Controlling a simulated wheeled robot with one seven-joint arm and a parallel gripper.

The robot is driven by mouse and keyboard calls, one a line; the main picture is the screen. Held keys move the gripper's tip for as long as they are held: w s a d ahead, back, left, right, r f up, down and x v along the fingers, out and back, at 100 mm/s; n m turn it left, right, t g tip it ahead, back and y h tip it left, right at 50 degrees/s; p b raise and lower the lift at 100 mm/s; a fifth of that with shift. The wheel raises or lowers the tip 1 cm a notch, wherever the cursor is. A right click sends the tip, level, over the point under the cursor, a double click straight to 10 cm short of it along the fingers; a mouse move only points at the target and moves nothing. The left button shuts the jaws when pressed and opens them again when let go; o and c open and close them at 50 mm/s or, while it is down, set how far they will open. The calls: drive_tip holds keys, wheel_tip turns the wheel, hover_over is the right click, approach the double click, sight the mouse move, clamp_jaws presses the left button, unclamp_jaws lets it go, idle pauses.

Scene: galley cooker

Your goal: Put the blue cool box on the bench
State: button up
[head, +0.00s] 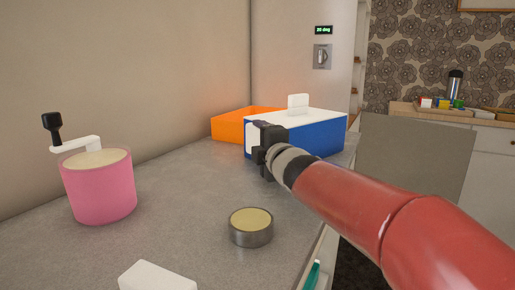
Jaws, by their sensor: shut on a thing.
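The blue cool box (318,139) has a white lid with a raised white handle (298,103). It is at the far end of the grey worktop (190,185), in the head view. My gripper (262,155) is at the box's near left end, shut on the box. The fingertips are partly hidden by the gripper's own body. The box's underside is partly hidden by my red arm, so I cannot tell whether it rests on the worktop or is held just above it.
An orange box (232,124) stands behind and left of the cool box. A pink pot with a crank (100,190), a round metal tin (251,229) and a white block (157,277) stand nearer. A grey panel (415,158) and a sideboard (491,147) are at right.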

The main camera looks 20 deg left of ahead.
drive_tip(key=shift+r, duration=0.1)
drive_tip(key=o, duration=1.2)
drive_tip(key=b+v, duration=0.1)
drive_tip(key=v, duration=1)
drive_tip(key=shift+s+d, duration=0.25)
drive_tip(key=shift+d, duration=0.05)
drive_tip(key=shift+s+d, duration=0.1)
